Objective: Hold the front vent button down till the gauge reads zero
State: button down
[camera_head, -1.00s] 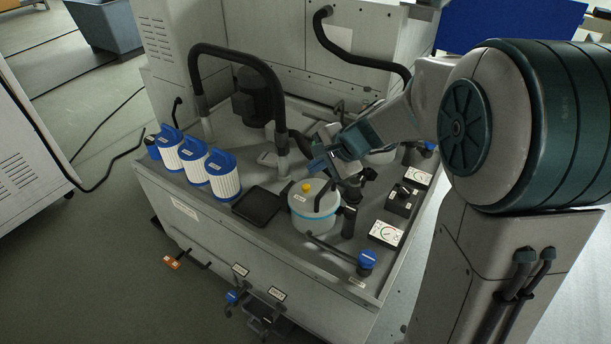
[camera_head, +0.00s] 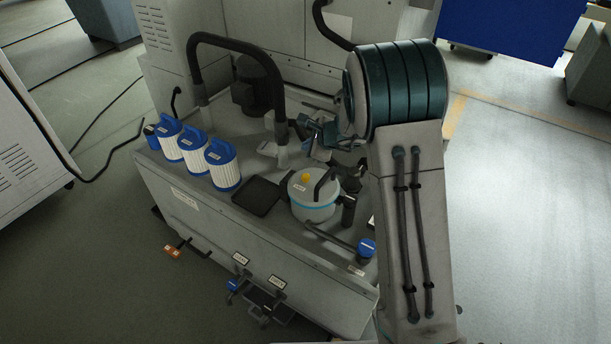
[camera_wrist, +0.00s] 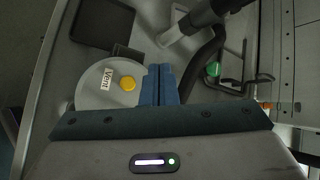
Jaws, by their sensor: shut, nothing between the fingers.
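A white round canister (camera_head: 313,209) with a blue band and black handle stands on the grey machine deck. A yellow button (camera_head: 306,177) sits on its lid. The wrist view shows this yellow button (camera_wrist: 127,83) beside a "Vent" label (camera_wrist: 105,80), left of my fingers. My gripper (camera_head: 309,128) is shut and empty, behind the canister in the head view. In the wrist view, its blue fingers (camera_wrist: 160,72) are together, apart from the button in the picture; their height above the lid is unclear. My arm hides the gauges; only a pale sliver shows at its edge.
Several blue-and-white filter cartridges (camera_head: 222,166) stand left of a black tray (camera_head: 257,196). A thick black hose (camera_head: 240,46) arches over the deck. A blue-capped fitting (camera_head: 366,248) is near the front edge. A green part (camera_wrist: 213,69) lies right of my fingers.

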jog(key=b, duration=0.6)
send_over(308, 177)
notch_tip(308, 177, down, 8)
jog(key=shift+r, duration=0.2)
jog(key=shift+f+b, duration=0.5)
jog(key=shift+f, duration=0.15)
jog(key=shift+f, duration=0.15)
dwell(1.1)
jog(key=shift+f+b, duration=0.25)
jog(key=shift+b, duration=0.4)
